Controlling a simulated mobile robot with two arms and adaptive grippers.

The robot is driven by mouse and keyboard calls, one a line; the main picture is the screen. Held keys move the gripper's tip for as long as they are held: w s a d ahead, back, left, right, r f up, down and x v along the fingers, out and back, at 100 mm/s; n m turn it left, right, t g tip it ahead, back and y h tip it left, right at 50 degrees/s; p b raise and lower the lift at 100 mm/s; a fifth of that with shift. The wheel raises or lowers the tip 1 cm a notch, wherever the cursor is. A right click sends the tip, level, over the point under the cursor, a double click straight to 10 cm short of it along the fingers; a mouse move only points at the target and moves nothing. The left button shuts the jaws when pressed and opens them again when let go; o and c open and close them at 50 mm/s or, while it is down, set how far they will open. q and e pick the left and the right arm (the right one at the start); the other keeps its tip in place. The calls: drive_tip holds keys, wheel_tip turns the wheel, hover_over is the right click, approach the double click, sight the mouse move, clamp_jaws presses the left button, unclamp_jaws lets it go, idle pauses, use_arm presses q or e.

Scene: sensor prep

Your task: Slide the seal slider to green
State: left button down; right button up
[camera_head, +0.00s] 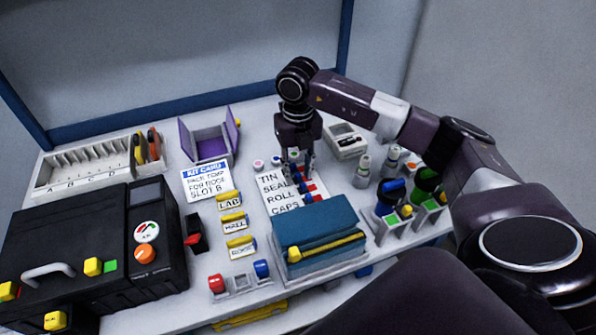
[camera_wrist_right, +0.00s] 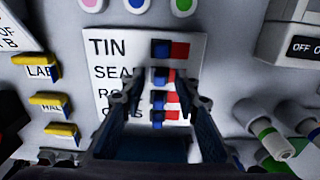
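The checklist panel (camera_head: 283,196) lies flat on the bench, with rows TIN, SEAL, ROLL and CAPS; it also shows in the right wrist view (camera_wrist_right: 105,62). Each row has a blue slider knob with red showing to its right. The seal slider (camera_wrist_right: 158,78) is the second from the top, its knob at the left with red beside it; no green shows there. My right gripper (camera_head: 297,172) points down over the sliders. In the wrist view its fingers (camera_wrist_right: 163,90) are apart, one on each side of the slider column, with nothing between them gripped. Contact cannot be told. My left gripper is out of view.
A blue box (camera_head: 315,225) with a yellow bar stands in front of the panel. Yellow-topped label holders (camera_head: 235,222) are at its left. A small grey device (camera_head: 345,142), bottles (camera_head: 362,170) and coloured holders (camera_head: 390,195) stand at its right.

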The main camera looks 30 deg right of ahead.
clamp_jaws()
idle(0.3)
